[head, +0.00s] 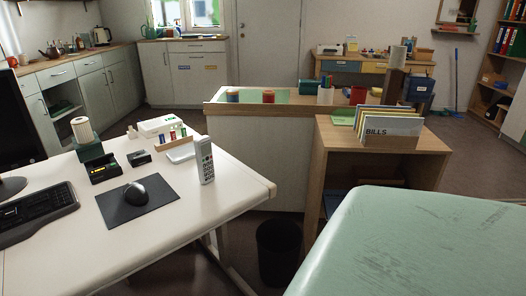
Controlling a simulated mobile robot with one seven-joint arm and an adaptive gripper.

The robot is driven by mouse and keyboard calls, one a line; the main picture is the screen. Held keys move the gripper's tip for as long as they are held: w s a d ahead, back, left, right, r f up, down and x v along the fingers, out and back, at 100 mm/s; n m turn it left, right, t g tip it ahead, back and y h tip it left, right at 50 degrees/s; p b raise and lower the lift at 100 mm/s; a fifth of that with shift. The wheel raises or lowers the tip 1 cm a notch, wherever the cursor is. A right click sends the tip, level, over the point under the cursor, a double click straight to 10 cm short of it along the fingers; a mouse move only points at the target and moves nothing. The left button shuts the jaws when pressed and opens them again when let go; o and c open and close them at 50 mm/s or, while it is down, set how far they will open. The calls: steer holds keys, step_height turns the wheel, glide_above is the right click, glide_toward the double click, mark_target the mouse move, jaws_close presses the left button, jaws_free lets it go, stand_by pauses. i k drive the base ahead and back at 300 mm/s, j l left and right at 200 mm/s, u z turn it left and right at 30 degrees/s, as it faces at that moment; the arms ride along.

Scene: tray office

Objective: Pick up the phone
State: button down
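The phone (205,160) is a white cordless handset with a keypad. It stands upright near the right edge of the white desk (225,203), with its keys facing the camera. A flat white block (181,153) lies just left of it; I cannot tell whether it is the phone's base. My gripper is not in view, and nothing is seen touching the phone.
A mouse (136,193) on a dark pad and a keyboard (35,212) lie left of the phone. A wooden shelf unit (385,150) stands to the right, with a dark bin (279,250) below. A scuffed pale green surface (420,245) fills the lower right.

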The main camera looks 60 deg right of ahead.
mark_target(203, 146)
steer(key=z, duration=1.6)
steer(key=j+z, duration=0.2)
steer(key=j, duration=0.3)
steer(key=k+j+z, duration=0.15)
steer(key=j, duration=0.35)
steer(key=i+j, duration=0.25)
steer(key=j, duration=0.2)
